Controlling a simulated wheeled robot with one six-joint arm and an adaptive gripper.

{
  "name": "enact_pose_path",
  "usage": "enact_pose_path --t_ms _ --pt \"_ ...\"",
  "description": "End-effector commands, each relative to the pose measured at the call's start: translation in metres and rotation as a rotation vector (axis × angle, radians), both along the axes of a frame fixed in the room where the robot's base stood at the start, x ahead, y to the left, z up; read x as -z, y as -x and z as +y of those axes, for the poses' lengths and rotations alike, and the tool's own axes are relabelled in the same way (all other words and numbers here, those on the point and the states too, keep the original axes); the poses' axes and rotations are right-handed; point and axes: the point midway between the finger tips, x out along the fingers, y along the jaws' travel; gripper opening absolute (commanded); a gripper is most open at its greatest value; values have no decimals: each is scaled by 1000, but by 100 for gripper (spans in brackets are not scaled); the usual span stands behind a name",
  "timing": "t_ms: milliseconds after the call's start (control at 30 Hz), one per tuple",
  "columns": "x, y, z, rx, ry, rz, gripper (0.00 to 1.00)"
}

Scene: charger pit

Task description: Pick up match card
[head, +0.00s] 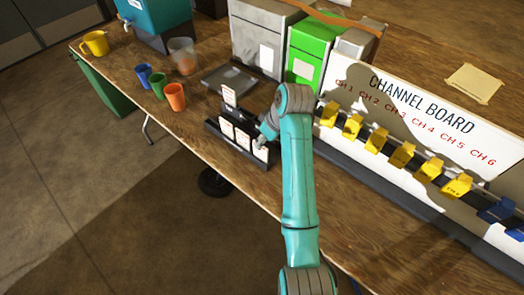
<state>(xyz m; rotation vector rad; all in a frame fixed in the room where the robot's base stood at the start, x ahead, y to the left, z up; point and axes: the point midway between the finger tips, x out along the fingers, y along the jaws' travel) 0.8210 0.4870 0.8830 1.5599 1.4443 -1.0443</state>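White match cards stand in a black rack (262,163) near the table's front edge, in the middle of the head view. Three cards (243,138) show in its front row. Another white card (230,96) stands higher, behind the left of that row. My gripper (243,114) is a small dark shape at the rack, just below and right of the higher card. My wrist and forearm hide part of the gripper and the rack's right end. I cannot tell whether the fingers are open or shut, or whether they touch the higher card.
A grey tray (229,80) lies behind the rack. Blue, green and orange cups (175,97) stand to the left. Grey and green boxes (313,50) stand behind. The channel board (420,105) with yellow and blue clipped items fills the right.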

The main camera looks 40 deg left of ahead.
Motion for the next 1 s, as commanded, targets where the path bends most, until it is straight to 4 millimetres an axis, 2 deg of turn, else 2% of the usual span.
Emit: enact_pose_path --t_ms 100,267,600,933,1000 --pt "12 0 5 0 1 1 38" --pt "21 0 8 0 1 0 38" --pt "60 0 21 0 0 -1 38" --pt "66 -1 23 1 -1 -2 38" --pt "66 -1 23 1 -1 -2 20"
